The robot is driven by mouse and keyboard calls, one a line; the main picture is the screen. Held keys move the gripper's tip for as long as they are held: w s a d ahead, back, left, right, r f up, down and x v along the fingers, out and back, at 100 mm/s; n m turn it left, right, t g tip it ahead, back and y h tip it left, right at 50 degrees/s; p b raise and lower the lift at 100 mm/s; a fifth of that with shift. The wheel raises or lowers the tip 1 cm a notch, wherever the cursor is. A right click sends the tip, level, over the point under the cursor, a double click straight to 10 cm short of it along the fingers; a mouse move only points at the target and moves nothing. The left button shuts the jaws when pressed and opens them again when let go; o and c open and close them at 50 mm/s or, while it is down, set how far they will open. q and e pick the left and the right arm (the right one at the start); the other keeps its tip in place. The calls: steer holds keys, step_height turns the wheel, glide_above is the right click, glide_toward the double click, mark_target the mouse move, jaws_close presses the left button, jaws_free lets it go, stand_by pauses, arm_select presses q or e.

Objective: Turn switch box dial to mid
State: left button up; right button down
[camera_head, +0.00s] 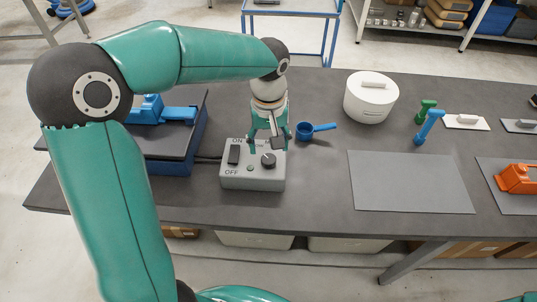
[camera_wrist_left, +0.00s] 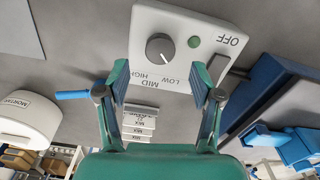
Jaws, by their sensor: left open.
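The grey switch box (camera_head: 252,181) stands on the dark table, with a black dial (camera_head: 269,160) on the right of its top. In the left wrist view the box (camera_wrist_left: 150,22) appears turned around, with the round dial (camera_wrist_left: 160,48) near LOW, MID and HIGH labels. A small light mark shows on the dial's label side; I cannot tell its exact setting. My left gripper (camera_head: 265,140) points down over the box near the dial. My right gripper is not in view.
The box also has a black ON/OFF switch (camera_head: 234,154) and a green button (camera_head: 250,168). A blue case (camera_head: 172,165) stands left. A blue dipper (camera_head: 305,130), white pot (camera_head: 371,97) and blue-green tools (camera_head: 428,125) lie right. A grey mat (camera_head: 410,185) is bare.

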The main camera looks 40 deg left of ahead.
mark_target(269, 158)
arm_select(q)
steer(key=shift+f, duration=2.5)
steer(key=c, duration=1.1)
steer(key=shift+c, duration=0.2)
steer(key=shift+m, duration=0.3)
steer(key=m, duration=0.8)
steer(key=shift+r+b, duration=0.1)
steer(key=shift+b, duration=0.2)
